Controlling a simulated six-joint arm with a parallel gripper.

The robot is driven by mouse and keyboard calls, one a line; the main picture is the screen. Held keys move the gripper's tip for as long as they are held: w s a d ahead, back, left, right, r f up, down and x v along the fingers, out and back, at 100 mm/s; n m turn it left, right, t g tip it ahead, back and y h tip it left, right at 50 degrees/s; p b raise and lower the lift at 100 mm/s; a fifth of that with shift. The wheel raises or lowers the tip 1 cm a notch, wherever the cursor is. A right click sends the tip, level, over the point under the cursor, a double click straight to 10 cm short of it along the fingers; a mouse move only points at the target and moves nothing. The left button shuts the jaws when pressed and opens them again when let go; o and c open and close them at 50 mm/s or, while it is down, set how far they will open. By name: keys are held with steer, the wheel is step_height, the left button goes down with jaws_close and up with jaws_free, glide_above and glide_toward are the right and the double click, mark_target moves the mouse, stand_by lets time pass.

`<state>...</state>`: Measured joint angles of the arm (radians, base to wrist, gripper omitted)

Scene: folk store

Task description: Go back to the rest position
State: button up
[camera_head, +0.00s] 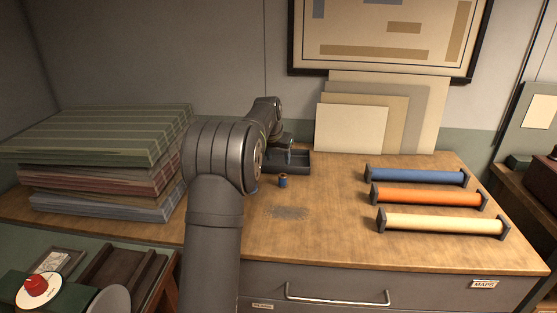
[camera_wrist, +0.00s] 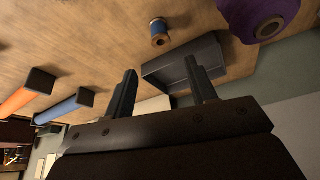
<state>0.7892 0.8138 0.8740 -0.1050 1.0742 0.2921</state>
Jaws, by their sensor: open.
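My gripper (camera_wrist: 160,66) is open, with its two dark fingers spread and nothing seen between them. In the wrist view it shows in front of a dark shallow tray (camera_wrist: 208,52). In the head view my arm reaches over the wooden cabinet top, and the gripper end is largely hidden near the tray (camera_head: 299,165). A small blue thread spool (camera_head: 282,182) stands on the wood just in front of the tray; it also shows in the wrist view (camera_wrist: 158,36), apart from the fingers. A purple spool (camera_wrist: 264,12) shows at the top right of the wrist view.
Blue (camera_head: 416,175), orange (camera_head: 430,195) and cream (camera_head: 443,222) rolls lie on holders at the right. Folded cloth stacks (camera_head: 95,150) stand at the left. Boards (camera_head: 350,128) lean on the back wall. A dark patch (camera_head: 287,212) marks the clear front wood.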

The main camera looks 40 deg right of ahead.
mark_target(284, 174)
steer(key=x, duration=1.1)
steer(key=shift+w+d+f, duration=0.1)
steer(key=shift+f, duration=0.2)
steer(key=shift+w+d, duration=0.1)
steer(key=shift+d, duration=0.05)
steer(key=shift+r, duration=1.55)
